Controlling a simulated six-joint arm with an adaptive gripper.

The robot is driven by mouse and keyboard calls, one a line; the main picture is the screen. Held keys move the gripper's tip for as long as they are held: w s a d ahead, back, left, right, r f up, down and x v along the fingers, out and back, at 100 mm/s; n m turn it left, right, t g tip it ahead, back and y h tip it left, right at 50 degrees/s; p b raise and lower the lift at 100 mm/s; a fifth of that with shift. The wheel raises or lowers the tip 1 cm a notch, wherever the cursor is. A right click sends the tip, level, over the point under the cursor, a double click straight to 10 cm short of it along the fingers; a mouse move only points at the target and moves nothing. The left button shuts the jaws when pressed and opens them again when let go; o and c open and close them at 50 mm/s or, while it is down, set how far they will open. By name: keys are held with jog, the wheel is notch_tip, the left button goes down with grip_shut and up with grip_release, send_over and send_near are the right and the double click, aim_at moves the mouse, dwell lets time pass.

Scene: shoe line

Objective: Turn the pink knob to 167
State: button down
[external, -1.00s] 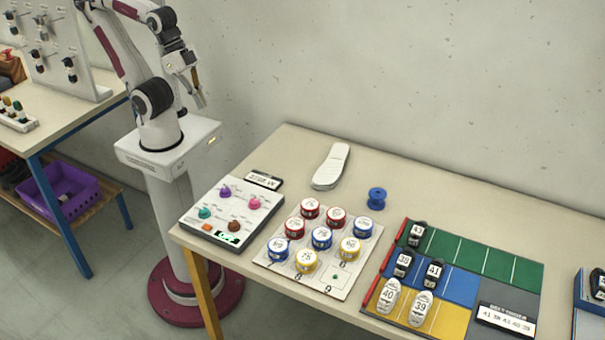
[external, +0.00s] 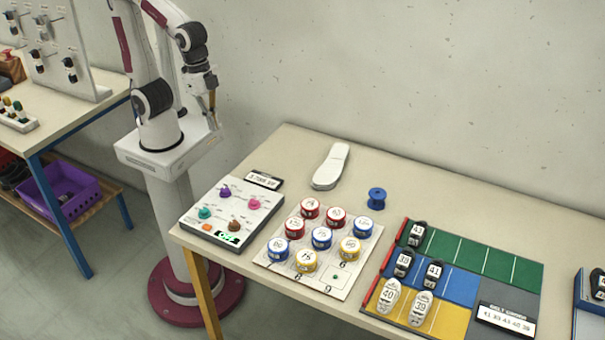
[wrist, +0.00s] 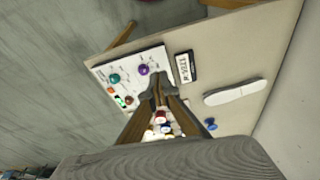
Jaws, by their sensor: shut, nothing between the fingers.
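The pink knob (external: 254,203) sits at the right of the white control panel (external: 237,240), beside a purple knob (external: 225,192), a teal knob (external: 204,212) and a brown knob (external: 234,225). A small green display (external: 228,238) is on the panel's front; its digits are too small to read. My gripper (external: 213,112) is up in the air behind the panel, well above the table, shut and empty. In the wrist view my gripper's fingers (wrist: 159,88) hide the pink knob; the purple knob (wrist: 144,70) and teal knob (wrist: 114,79) show left of them.
A dark-framed label sign (external: 263,181) stands behind the panel. A white shoe sole (external: 331,166) and a blue spool (external: 376,198) lie behind a board (external: 344,290) of several coloured tins. A coloured mat (external: 500,260) with shoes is at right. The air above the panel is free.

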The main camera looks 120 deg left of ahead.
aim_at(254, 203)
jog(key=w+d+f+g, duration=0.1)
jog(key=w+d+f, duration=0.2)
jog(key=w, duration=0.4)
jog(key=w+d+f+n+g, duration=0.1)
jog(key=w+d+f, duration=0.1)
jog(key=w+f, duration=0.4)
jog(key=shift+w+d+f, duration=0.2)
jog(key=shift+w+d, duration=0.2)
jog(key=shift+w, duration=0.8)
jog(key=shift+f, duration=0.1)
jog(key=shift+f, duration=3.4)
jog(key=shift+w+d, duration=0.1)
jog(key=shift+w, duration=0.05)
jog(key=shift+d, duration=1.1)
